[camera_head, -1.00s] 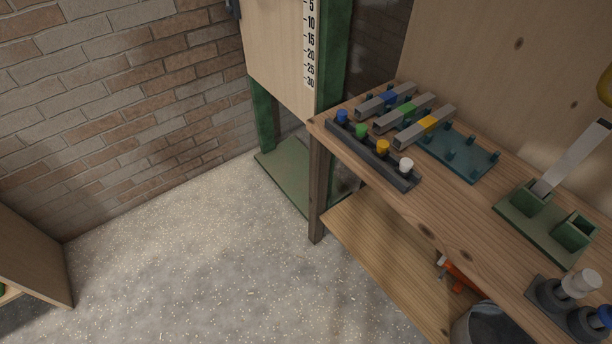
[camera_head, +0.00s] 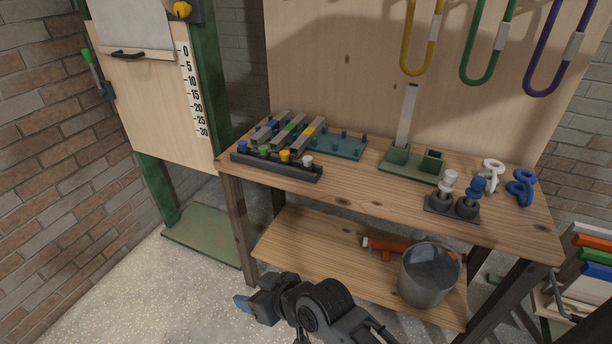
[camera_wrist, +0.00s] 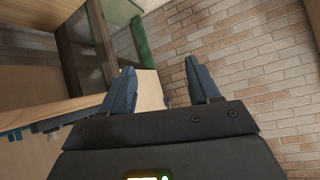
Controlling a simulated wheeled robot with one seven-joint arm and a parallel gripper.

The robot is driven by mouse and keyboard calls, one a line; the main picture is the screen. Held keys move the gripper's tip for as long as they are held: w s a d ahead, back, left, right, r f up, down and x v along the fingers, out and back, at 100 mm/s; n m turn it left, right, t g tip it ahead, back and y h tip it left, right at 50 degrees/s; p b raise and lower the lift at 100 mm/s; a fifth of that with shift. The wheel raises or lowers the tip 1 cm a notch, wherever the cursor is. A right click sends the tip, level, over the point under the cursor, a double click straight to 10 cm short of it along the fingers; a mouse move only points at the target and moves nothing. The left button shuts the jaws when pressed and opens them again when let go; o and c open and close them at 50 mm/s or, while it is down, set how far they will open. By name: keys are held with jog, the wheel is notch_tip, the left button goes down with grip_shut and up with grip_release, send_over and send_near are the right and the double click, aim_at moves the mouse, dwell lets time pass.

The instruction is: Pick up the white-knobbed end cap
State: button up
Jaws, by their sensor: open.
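A white knob (camera_head: 308,160) stands at the right end of a dark rail (camera_head: 262,168) on the wooden bench, beside yellow, green and blue knobs. Another white-topped piece (camera_head: 450,181) stands in a dark two-socket holder (camera_head: 438,207) farther right, beside a blue-topped one. I cannot tell for certain which is the end cap. My gripper (camera_head: 243,303) is low in front of the bench, pointing left, apart from both. In the wrist view my gripper (camera_wrist: 162,88) is open and empty, its two blue-grey fingers spread before a brick wall and wooden surfaces.
The wooden bench (camera_head: 370,192) also holds bars, a teal pegged plate (camera_head: 340,146), a green block base (camera_head: 412,172) and white and blue ring pieces. A bucket (camera_head: 428,275) and an orange tool (camera_head: 385,245) are on the lower shelf. The bench front middle is clear.

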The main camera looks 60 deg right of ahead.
jog(key=w+d+g+b, duration=0.1)
jog(key=w+d, duration=0.7)
jog(key=d, duration=0.3)
jog(key=g+b, duration=0.2)
jog(key=g, duration=0.3)
send_near(308, 159)
notch_tip(308, 159, down, 2)
jog(key=shift+n, duration=0.4)
jog(key=x, duration=0.7)
jog(key=shift+w+d+p, duration=0.3)
jog(key=shift+w, duration=0.05)
jog(key=shift+r, duration=0.1)
grip_shut()
